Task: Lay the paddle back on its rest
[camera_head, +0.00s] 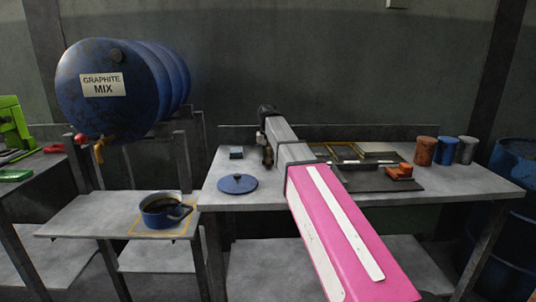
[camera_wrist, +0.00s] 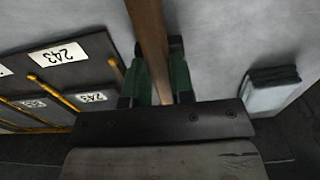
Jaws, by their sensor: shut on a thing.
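My gripper (camera_wrist: 158,80) has green-sided fingers closed on a brown wooden handle (camera_wrist: 149,22), which I take to be the paddle's. The handle runs from between the fingers to the top edge of the wrist view; its far end is out of view. In the head view my gripper (camera_head: 267,142) is over the left half of the grey table, mostly hidden by my pink and grey arm. The paddle cannot be made out there. I cannot identify its rest with certainty in either view.
The grey table (camera_head: 460,190) holds a blue lid (camera_head: 238,184), a small dark block (camera_head: 236,152), a dark mat (camera_head: 365,180) with orange pieces (camera_head: 400,171), and several cans (camera_head: 446,150). Numbered dark plates (camera_wrist: 75,62) lie left in the wrist view. A blue pot (camera_head: 162,212) stands left.

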